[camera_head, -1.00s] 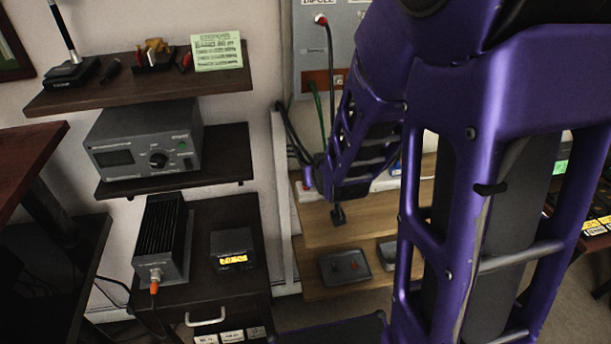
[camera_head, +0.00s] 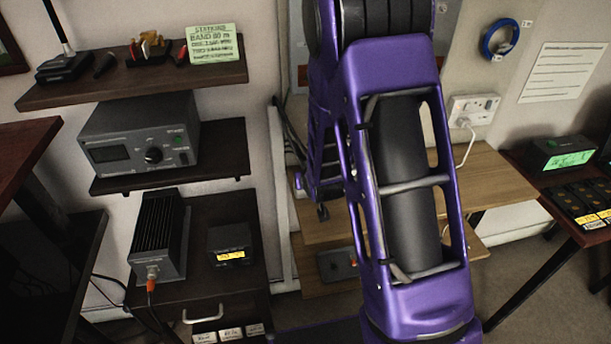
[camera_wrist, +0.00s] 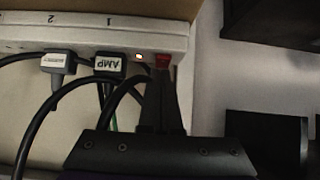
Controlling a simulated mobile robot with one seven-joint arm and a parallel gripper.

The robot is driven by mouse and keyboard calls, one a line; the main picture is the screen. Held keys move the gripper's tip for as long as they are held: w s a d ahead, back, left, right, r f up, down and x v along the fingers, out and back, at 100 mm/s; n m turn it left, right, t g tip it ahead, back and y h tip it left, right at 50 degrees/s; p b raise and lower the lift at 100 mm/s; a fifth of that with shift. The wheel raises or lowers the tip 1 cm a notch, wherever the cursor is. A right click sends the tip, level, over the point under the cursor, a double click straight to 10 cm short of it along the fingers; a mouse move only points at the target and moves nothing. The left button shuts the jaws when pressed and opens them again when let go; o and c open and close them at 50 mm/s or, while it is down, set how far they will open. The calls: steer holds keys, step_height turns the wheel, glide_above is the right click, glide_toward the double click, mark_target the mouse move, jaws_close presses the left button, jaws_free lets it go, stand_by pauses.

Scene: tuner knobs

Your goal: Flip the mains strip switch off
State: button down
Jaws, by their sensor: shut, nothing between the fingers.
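The white mains strip (camera_wrist: 90,38) runs across the top of the wrist view. Its red switch (camera_wrist: 162,60) is near the strip's right end, beside a lit orange lamp (camera_wrist: 138,57). My gripper (camera_wrist: 164,74) is shut and empty, with its dark fingertips right at the lower edge of the red switch. Whether they touch it, I cannot tell. The fingers partly cover the switch, and its tilt is not clear. In the head view my purple arm hides the strip and the switch.
A plug marked AMP (camera_wrist: 108,64) and a grey plug (camera_wrist: 58,65) sit in the strip, with dark cables hanging close left of my fingers. Dark boxes (camera_wrist: 268,138) stand at the right. The wooden shelf (camera_head: 490,185) shows behind my arm.

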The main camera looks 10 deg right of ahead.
steer(key=shift+f, duration=0.1)
steer(key=shift+w+f+b, duration=0.2)
steer(key=shift+b, duration=0.6)
steer(key=shift+r, duration=0.1)
steer(key=shift+w+r, duration=0.25)
steer(key=shift+w, duration=0.45)
